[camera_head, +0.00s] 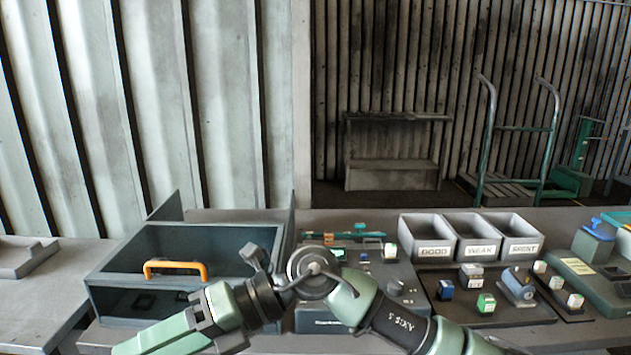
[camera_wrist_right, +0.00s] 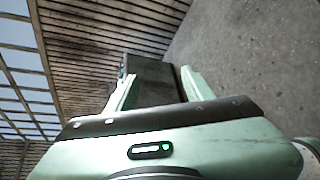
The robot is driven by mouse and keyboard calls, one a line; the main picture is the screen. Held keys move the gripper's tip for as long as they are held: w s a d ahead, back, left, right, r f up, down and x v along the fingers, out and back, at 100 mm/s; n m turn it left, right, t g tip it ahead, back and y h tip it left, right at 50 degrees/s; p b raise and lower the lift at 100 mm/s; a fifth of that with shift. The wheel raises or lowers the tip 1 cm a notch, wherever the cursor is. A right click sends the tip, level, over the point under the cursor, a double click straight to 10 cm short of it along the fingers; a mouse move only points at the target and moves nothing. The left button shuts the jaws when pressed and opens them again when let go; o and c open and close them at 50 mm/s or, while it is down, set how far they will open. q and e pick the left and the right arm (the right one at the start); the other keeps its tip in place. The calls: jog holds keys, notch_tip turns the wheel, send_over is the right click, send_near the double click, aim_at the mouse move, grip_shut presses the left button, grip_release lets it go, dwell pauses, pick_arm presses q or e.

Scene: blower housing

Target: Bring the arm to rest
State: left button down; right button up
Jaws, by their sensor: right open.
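One green and black arm of mine (camera_head: 385,318) crosses the lower middle of the head view. It comes in from the bottom right, bends at a round dark joint in front of the bench, and runs down to the bottom left. Its fingertips do not show there. In the right wrist view my right gripper (camera_wrist_right: 157,76) has its two pale green fingers spread apart. A dark grey surface shows between and beyond them; I cannot tell what it is or how near. My left gripper is in neither view.
A dark open-topped box (camera_head: 120,262) with an orange handle (camera_head: 175,267) stands behind the arm. Three grey bins (camera_head: 434,251) and trays with small blocks (camera_head: 486,303) are to the right. A side table (camera_head: 45,290) is at the left. Concrete floor (camera_wrist_right: 245,50) shows in the wrist view.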

notch_tip(320, 180, up, 5)
jog(key=m+y, duration=0.3)
jog(key=y, duration=0.2)
jog(key=w+d+r+m+t+y, duration=0.35)
jog(key=w+d+m+t, duration=0.65)
jog(key=m+t, duration=0.75)
jog(key=w+d+f+m+t+h, duration=0.5)
jog(key=d+f+m+t+h, duration=0.3)
jog(key=m+h, duration=0.35)
jog(key=s+d+f+m+g+h, duration=0.1)
jog(key=d+f+m+g+h, duration=0.3)
jog(key=d+f+m+h, duration=0.65)
jog(key=s+d+f+g, duration=0.3)
jog(key=s+d+f, duration=0.15)
jog(key=f, duration=0.35)
jog(key=s+d+f+g, duration=0.35)
jog(key=s+f, duration=0.25)
jog(key=f, duration=0.3)
jog(key=s+d+f+m+g, duration=0.1)
jog(key=s+d+f+g, duration=0.2)
jog(key=s, duration=0.6)
jog(key=s+d+f+g, duration=0.2)
jog(key=s+f+g, duration=0.15)
jog(key=s, duration=0.45)
notch_tip(320, 180, down, 28)
jog(key=s, duration=0.3)
jog(key=s+d+f+g, duration=0.2)
jog(key=s+f, duration=1.3)
jog(key=s, duration=0.1)
jog(key=shift+d, duration=0.35)
